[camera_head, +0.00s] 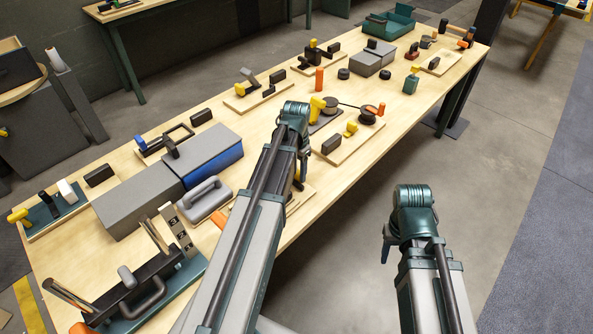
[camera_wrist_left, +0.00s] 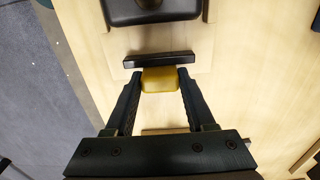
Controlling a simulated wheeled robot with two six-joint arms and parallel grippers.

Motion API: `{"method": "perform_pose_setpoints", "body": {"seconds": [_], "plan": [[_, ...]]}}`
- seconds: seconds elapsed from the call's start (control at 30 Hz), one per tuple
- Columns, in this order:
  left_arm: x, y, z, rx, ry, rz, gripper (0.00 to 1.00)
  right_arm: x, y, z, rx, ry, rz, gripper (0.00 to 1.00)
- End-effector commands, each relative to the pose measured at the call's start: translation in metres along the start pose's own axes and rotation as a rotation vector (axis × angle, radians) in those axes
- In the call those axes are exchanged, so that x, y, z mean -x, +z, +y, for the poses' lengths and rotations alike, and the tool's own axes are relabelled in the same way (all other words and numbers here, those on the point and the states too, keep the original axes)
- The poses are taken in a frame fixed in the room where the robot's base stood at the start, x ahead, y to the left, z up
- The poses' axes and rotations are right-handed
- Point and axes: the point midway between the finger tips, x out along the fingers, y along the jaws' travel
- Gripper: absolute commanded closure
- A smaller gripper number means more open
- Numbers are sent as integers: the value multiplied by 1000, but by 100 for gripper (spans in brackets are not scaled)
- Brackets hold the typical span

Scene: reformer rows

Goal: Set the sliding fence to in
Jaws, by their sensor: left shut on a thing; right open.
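In the left wrist view, a dark bar (camera_wrist_left: 158,60), which looks like the sliding fence, lies across a pale wooden board (camera_wrist_left: 190,42). A yellow block-shaped handle (camera_wrist_left: 160,80) sits against its near side. My left gripper (camera_wrist_left: 159,77) is shut on this yellow handle, one finger on each side. In the head view my left gripper (camera_head: 300,184) is low over the table's near edge, and my own arm hides the bar and handle. My right gripper (camera_head: 386,250) is open, beyond the table's near edge over the floor, and mostly hidden by its wrist.
A dark block with a rounded top (camera_wrist_left: 150,8) stands beyond the bar, with a gap between. Around my left arm are a grey handled block (camera_head: 205,198), a grey and blue box (camera_head: 212,155) and a board with a yellow knob (camera_head: 350,130). Floor is free right of the table.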

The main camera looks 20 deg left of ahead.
Motion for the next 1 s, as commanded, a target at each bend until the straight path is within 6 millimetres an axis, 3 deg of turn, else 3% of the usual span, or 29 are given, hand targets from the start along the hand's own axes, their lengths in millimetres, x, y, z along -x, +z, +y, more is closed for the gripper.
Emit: {"method": "perform_pose_setpoints", "body": {"seconds": [0.13, 0.3, 0.57, 0.6, 0.77, 1.0], "plan": [[0, 10, 1, 2, 0, 0, 100, 0, 0, 0, 0, 0, 0, 50], [0, 35, 1, 2, 0, -1, 100, 0, 0, 0, 0, 0, 0, 50], [0, 37, 0, 0, 0, -6, 100, 0, 0, 0, 0, 0, 0, 50], [0, 37, 0, 1, 0, -7, 42, 0, 0, 0, 0, 0, 0, 50], [0, 37, 0, 1, 0, -7, 15, 0, 0, 0, 0, 0, 0, 50], [0, 37, 1, 1, 1, -7, 15, 0, 0, 0, 0, 0, 0, 50]]}}
